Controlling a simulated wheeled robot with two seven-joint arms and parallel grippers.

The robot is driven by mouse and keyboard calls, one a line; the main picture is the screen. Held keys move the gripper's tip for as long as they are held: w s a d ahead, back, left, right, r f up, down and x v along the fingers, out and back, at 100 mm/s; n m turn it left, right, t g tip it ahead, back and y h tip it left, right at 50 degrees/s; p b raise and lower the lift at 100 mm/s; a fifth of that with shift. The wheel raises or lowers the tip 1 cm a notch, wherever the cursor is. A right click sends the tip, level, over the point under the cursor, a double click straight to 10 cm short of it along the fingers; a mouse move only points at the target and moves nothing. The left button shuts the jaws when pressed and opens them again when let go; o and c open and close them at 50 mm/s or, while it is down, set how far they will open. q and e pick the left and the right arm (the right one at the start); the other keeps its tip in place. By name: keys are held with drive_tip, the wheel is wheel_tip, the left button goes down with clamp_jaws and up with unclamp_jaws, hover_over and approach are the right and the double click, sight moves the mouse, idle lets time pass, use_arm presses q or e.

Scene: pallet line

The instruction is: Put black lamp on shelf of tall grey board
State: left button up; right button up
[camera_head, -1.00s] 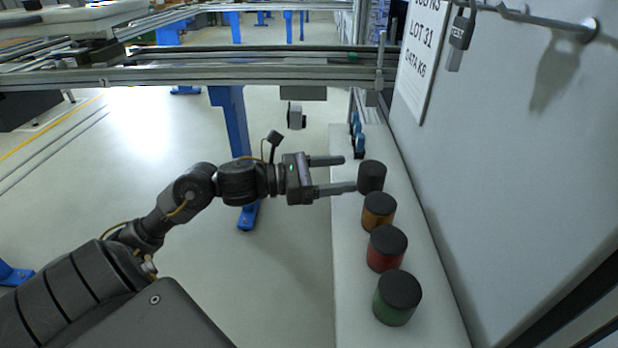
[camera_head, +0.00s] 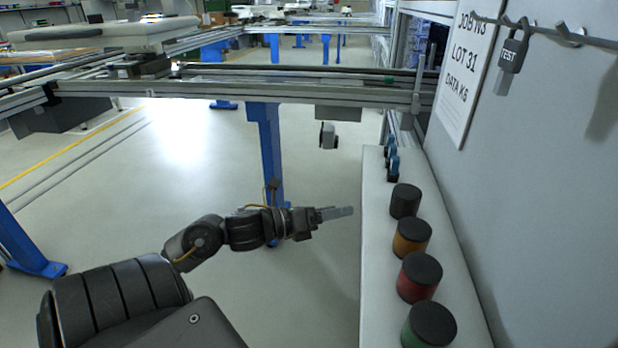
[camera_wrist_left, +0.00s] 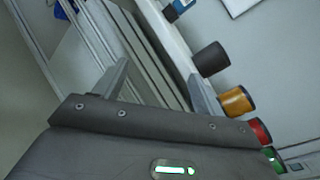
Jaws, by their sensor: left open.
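The black lamp (camera_head: 405,201) is a short dark cylinder standing on the white shelf (camera_head: 375,225) of the tall grey board (camera_head: 540,150). It is at the far end of a row of lamps. It also shows in the left wrist view (camera_wrist_left: 211,59). My left gripper (camera_head: 337,212) is left of the shelf, apart from the black lamp, pointing toward the board. Its two fingers overlap in the head view. In the left wrist view the fingers (camera_wrist_left: 158,85) are spread with nothing between them. My right gripper is not in view.
Nearer on the shelf stand an orange lamp (camera_head: 411,238), a red lamp (camera_head: 419,277) and a green lamp (camera_head: 429,325). Small blue items (camera_head: 392,160) stand at its far end. A padlock (camera_head: 511,52) hangs on a rail above. A metal conveyor frame (camera_head: 300,84) crosses behind.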

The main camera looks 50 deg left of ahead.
use_arm(q)
drive_tip(key=s+f+n+g+y, duration=0.2)
drive_tip(key=s+f+n+y, duration=0.15)
drive_tip(key=f+n, duration=0.7)
drive_tip(key=s+f+n+g+y, duration=0.2)
drive_tip(key=f+n+g+y, duration=0.15)
drive_tip(key=f+n, duration=0.7)
drive_tip(key=s+d+f+n+g, duration=0.7)
drive_tip(key=s+d+f+n, duration=0.3)
drive_tip(key=s+d+f, duration=0.2)
wheel_tip(320, 180, down, 3)
drive_tip(key=s, duration=0.2)
drive_tip(key=shift+s, duration=0.35)
